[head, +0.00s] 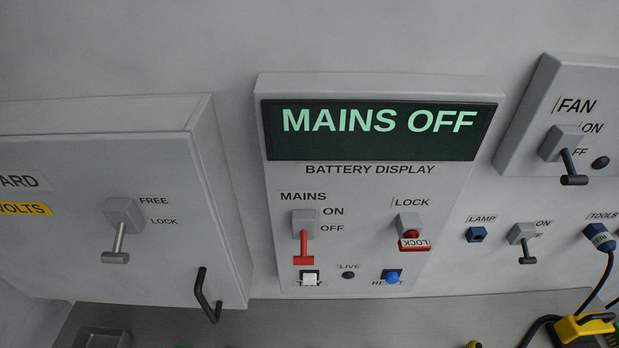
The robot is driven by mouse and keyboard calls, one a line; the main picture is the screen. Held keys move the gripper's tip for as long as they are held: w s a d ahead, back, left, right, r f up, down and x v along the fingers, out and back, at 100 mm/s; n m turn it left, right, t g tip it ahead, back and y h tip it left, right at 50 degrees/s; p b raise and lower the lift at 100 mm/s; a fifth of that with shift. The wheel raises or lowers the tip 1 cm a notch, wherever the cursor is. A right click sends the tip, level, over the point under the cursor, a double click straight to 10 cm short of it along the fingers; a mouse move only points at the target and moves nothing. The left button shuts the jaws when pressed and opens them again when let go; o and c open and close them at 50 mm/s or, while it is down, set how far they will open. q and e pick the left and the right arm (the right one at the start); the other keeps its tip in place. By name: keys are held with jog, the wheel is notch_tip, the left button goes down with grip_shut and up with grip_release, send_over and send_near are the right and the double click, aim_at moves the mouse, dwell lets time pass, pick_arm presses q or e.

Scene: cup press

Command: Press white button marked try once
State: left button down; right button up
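The panel's screen (380,130) reads MAINS OFF in pale green. Above the button a red-handled MAINS lever (304,247) points down towards OFF. Neither of my grippers shows in the head view.
A dark LIVE indicator (348,275) and a blue button (392,276) are right of the white button. A grey cabinet (110,210) with a black handle (207,296) stands left. A yellow-black connector (583,327) lies lower right.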

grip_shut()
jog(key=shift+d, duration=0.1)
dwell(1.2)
